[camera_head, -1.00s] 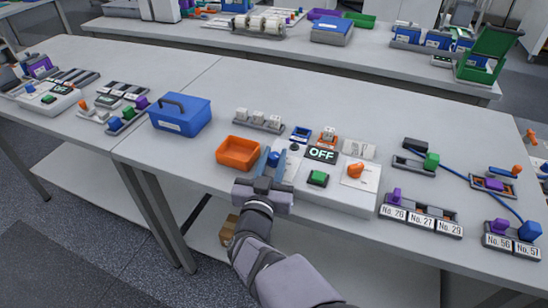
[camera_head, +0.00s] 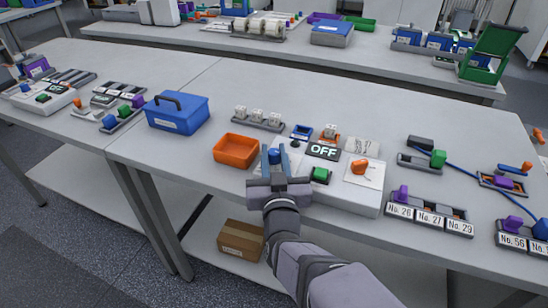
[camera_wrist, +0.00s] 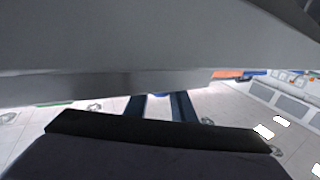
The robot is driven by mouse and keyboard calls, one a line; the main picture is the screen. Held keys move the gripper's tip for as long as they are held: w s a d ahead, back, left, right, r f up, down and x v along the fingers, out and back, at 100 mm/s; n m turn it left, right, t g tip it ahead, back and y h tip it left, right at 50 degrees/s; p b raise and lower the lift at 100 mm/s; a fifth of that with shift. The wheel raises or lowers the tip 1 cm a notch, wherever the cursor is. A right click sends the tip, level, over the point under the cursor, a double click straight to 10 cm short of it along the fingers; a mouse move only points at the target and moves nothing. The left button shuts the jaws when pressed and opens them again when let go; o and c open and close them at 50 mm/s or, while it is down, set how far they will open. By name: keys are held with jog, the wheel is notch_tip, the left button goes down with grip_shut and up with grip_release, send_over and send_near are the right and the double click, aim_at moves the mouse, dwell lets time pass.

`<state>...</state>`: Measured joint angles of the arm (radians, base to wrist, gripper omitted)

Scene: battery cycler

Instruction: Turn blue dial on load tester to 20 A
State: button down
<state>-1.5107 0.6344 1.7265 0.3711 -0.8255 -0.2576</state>
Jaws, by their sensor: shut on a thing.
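The load tester (camera_head: 340,196) is a low white box near the table's front edge. Its dark display (camera_head: 323,151) reads OFF. A green button (camera_head: 320,175) and an orange knob (camera_head: 359,167) sit on its top. The blue dial (camera_head: 274,156) is at its left end, partly hidden by my gripper (camera_head: 275,160). My gripper's blue fingers stand on either side of the dial, shut on it. The dial's scale and pointer cannot be read. In the wrist view my fingers (camera_wrist: 160,105) show below a large grey surface; the dial is not visible there.
An orange tray (camera_head: 236,161) stands just left of the tester, with a blue toolbox (camera_head: 177,111) beyond it. White blocks in a rack (camera_head: 258,124) are behind. Purple-knobbed numbered holders (camera_head: 430,228) and a blue cable lie to the right.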

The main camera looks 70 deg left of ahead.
aim_at(274, 158)
jog(key=shift+r, duration=0.15)
jog(key=c, duration=1.5)
grip_release()
jog(key=shift+b+v, duration=0.55)
jog(key=shift+v, duration=3.1)
